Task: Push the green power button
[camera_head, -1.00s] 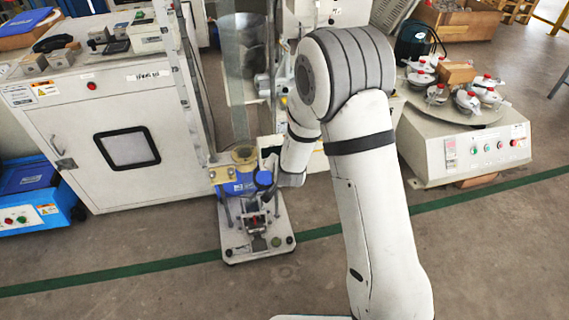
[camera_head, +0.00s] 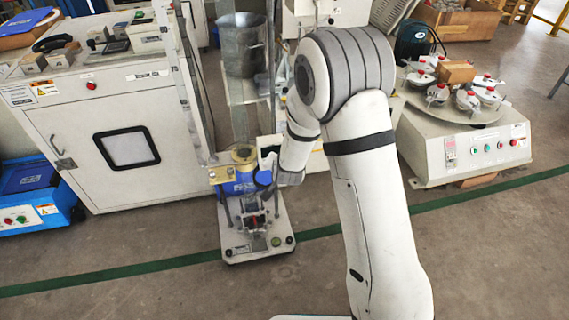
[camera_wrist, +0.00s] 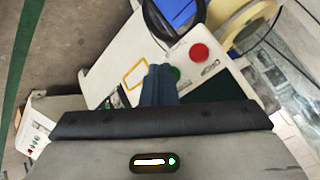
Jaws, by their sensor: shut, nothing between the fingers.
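In the wrist view, the green button (camera_wrist: 175,73) sits on a pale panel (camera_wrist: 112,68), below and left of a larger red button (camera_wrist: 199,52). My gripper (camera_wrist: 158,70) is shut and empty. Its blue-grey fingertips are just left of the green button and overlap its edge in the picture. I cannot tell whether they touch it. In the head view, my arm reaches towards the machine with the blue housing (camera_head: 238,182); the fingers and the green button cannot be made out there.
A yellow ring (camera_wrist: 243,30) and clear glass are right of the buttons in the wrist view. In the head view, a white cabinet (camera_head: 85,130) stands left and a turntable machine (camera_head: 468,160) with several flasks stands right. The foreground floor is clear.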

